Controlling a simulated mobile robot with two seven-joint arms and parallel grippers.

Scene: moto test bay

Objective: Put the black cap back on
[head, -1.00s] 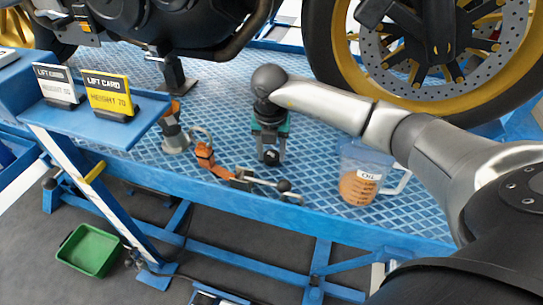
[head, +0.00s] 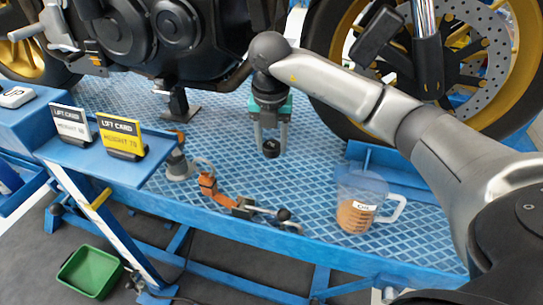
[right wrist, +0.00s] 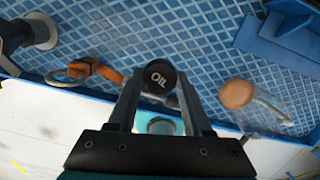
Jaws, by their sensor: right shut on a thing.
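The black cap (right wrist: 158,75), with "OIL" in white on its face, sits between the fingertips of my right gripper (head: 270,146). My right gripper is shut on the cap and points down, above the blue lift deck and in front of the motorbike. In the head view the cap (head: 271,149) shows as a small dark piece at the fingertips. The motorbike's dark engine (head: 150,45) is at the top left of the head view. I cannot make out the opening that the cap fits. My left gripper is not in view.
A clear jug (head: 357,213) of orange oil stands right on the blue deck (head: 310,190). An orange strap tool (head: 208,184) and a grey-based object (head: 178,168) lie left. Lift cards (head: 122,140) stand on a side shelf. The front wheel (head: 500,90) is behind my right arm.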

